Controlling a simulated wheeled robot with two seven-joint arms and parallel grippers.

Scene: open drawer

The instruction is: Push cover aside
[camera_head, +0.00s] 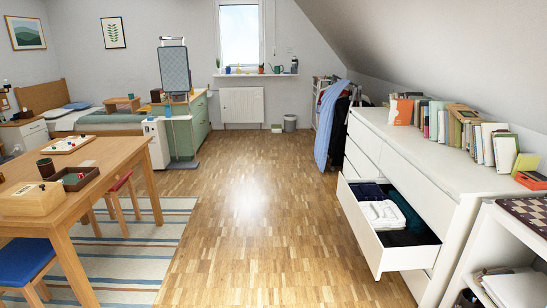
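An open drawer (382,256) sticks out from the white dresser (450,204) at the right. It holds folded fabrics: a white folded cloth (385,214) in the middle, dark blue ones behind it and dark ones in front and to the right. I cannot tell which thing, if any, is the cover. Neither of my grippers shows in this view.
Books (462,127) stand in a row on the dresser top. A white shelf unit (490,250) stands at the lower right. A wooden table (105,165) with boxes and a blue stool (25,262) are at the left. The wooden floor (255,235) between is clear.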

